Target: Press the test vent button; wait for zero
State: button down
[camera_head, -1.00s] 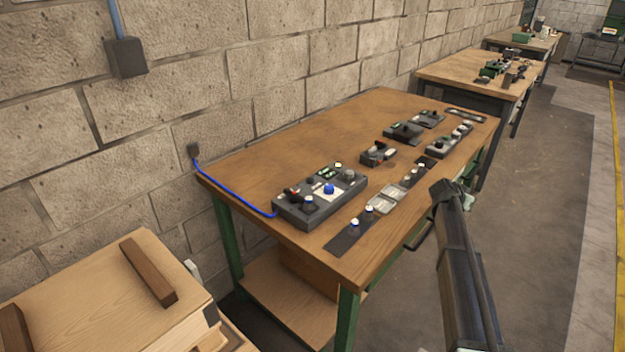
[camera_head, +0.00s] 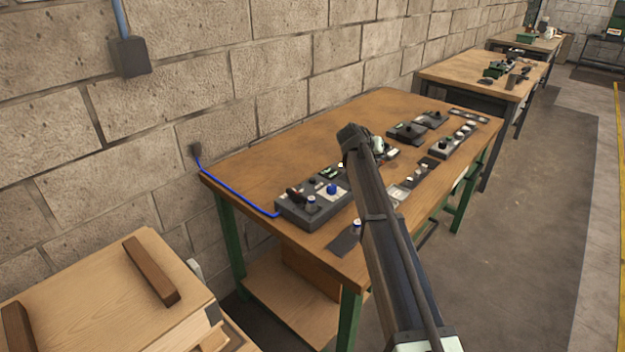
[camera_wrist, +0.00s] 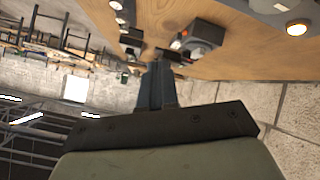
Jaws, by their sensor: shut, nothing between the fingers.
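A dark grey control box (camera_head: 290,212) sits at the near left of the wooden table, with a blue cable running to the wall. On its top I see a blue button (camera_head: 332,189), a blue-and-white knob (camera_head: 311,201), a dark red part and a small yellow light (camera_head: 340,165). I cannot read which one is the test vent button. My arm crosses in front and hides the box's right end.
The wooden table (camera_head: 265,155) holds more dark boxes (camera_head: 445,146) towards its far end and a flat strip (camera_head: 343,243) along the front. The block wall (camera_head: 200,90) stands close behind. The floor at right is clear.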

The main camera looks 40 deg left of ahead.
aim_at(311, 180)
jog(key=s+a+r+n+y, duration=0.1)
jog(key=s+a+r+n, duration=0.1)
jog(key=s+a, duration=0.5)
jog(key=s+a+r+n+g+y, duration=0.1)
jog(key=s+a+r+n, duration=0.1)
jog(key=s+a+n, duration=0.2)
jog(key=s+a, duration=0.3)
jog(key=s, duration=0.3)
jog(key=shift+s+a+r+g, duration=0.2)
jog(key=shift+r+g, duration=0.1)
jog(key=shift+r, duration=0.1)
jog(key=shift+f, duration=0.15)
jog(key=shift+f, duration=4.25)
jog(key=shift+f, duration=0.15)
jog(key=shift+f, duration=0.3)
jog(key=shift+f, duration=0.5)
jog(key=shift+r, duration=0.95)
